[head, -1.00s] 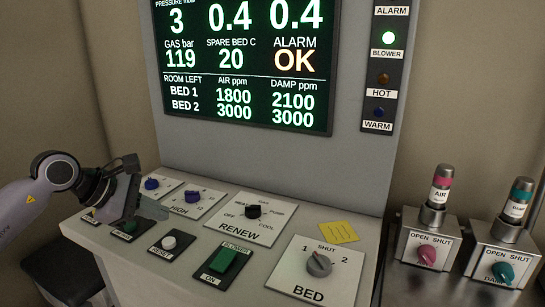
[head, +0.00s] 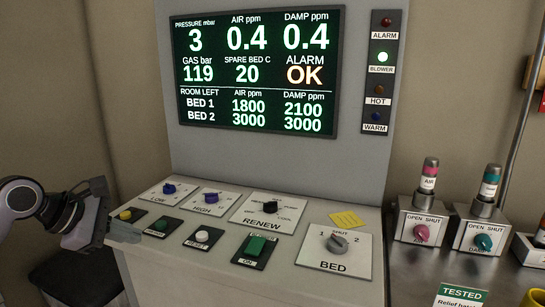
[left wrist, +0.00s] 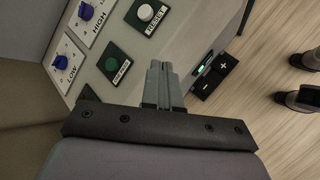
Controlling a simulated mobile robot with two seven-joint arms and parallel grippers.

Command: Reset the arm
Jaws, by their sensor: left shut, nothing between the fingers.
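My left gripper (head: 124,233) is shut and empty at the left front edge of the control console (head: 190,286). In the left wrist view its fingers (left wrist: 158,75) are together, pointing past the console edge. The white RESET button (head: 202,236) sits right of the gripper on a dark plate; it also shows in the left wrist view (left wrist: 146,12). A green button (head: 160,226) and a yellow button (head: 126,214) are close to the gripper. My right gripper is out of view.
The console carries LOW (head: 169,188) and HIGH (head: 211,197) knobs, a RENEW dial (head: 264,208), a green BLOWER switch (head: 256,246) and a BED dial (head: 336,243). The screen (head: 254,72) reads ALARM OK. AIR (head: 421,232) and DAMP (head: 484,242) valves stand at right.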

